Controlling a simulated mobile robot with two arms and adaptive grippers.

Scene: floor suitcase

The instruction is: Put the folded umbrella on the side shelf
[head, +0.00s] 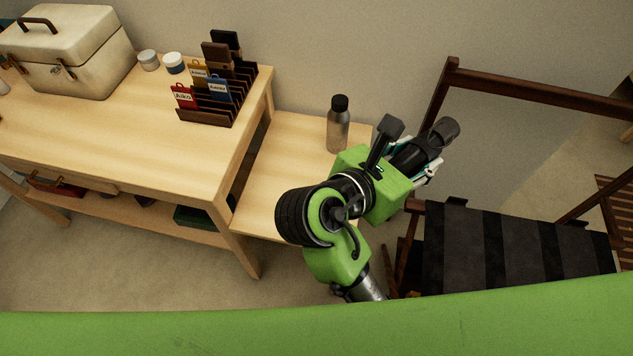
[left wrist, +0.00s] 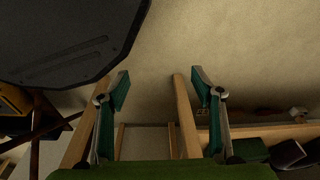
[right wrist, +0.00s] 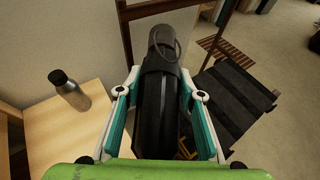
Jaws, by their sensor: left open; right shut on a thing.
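The folded umbrella (right wrist: 160,100) is black with a strap band and a wrist loop at its end. My right gripper (right wrist: 163,103) is shut on it, its teal fingers on both sides. In the head view the umbrella (head: 420,150) is held beyond my right gripper (head: 415,170), to the right of the low wooden side shelf (head: 283,170). The side shelf also shows in the right wrist view (right wrist: 45,130), at the left. My left gripper (left wrist: 160,95) is open and empty in the left wrist view, facing floor and wooden legs; it does not show in the head view.
A metal bottle (head: 338,125) stands at the back of the side shelf, which is otherwise bare where visible. The taller workbench (head: 130,130) adjoins it, with a card rack (head: 205,115) and a metal box (head: 68,55). A dark slatted rack (head: 510,250) stands at the right.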

